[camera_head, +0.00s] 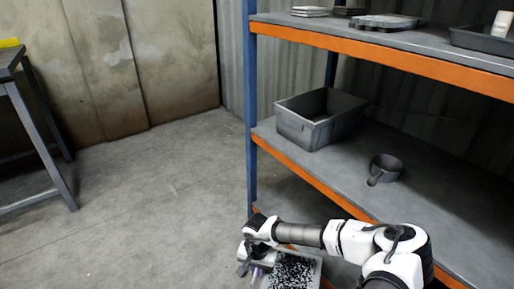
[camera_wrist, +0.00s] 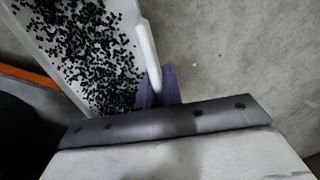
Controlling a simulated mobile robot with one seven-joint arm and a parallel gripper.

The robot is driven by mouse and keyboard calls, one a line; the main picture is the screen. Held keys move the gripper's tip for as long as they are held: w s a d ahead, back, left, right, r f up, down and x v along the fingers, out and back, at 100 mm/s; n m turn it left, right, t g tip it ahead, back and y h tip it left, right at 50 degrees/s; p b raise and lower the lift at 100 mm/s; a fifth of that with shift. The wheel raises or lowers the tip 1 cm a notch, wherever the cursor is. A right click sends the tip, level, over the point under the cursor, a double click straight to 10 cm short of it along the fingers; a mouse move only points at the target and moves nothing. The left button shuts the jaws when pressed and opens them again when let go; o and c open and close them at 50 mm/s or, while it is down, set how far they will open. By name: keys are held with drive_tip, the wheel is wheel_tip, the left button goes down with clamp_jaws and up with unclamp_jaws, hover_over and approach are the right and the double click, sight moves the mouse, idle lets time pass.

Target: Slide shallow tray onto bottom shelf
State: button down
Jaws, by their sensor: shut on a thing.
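A shallow white tray (camera_head: 318,268) holding black granules is at the bottom of the head view, low beside the shelving unit. In the wrist view the tray (camera_wrist: 146,42) fills the upper left, its rim running down to the purple fingers. My gripper (camera_head: 256,268) is shut on the tray's near rim; its fingertips also show in the wrist view (camera_wrist: 158,88). The bottom shelf shows only as bits of orange beam (camera_head: 263,216) near the blue post. My arm and the shelf above hide the rest, so I cannot tell whether the tray touches it.
The middle shelf (camera_head: 335,165) carries a grey bin (camera_head: 305,130) and a dark scoop-like cup (camera_head: 386,167). The top shelf (camera_head: 360,35) holds flat items and a dark tray (camera_head: 480,41). A blue post (camera_head: 251,110) stands near my gripper. The floor at left is clear up to a table (camera_head: 30,120).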

drive_tip(key=n, duration=0.3)
drive_tip(key=shift+s+f+n, duration=0.1)
drive_tip(key=shift+s+n, duration=0.2)
wheel_tip(320, 180, up, 22)
drive_tip(key=w+p, duration=0.2)
drive_tip(key=p, duration=2.4)
drive_tip(key=shift+w+p, duration=0.2)
drive_tip(key=shift+p, duration=0.1)
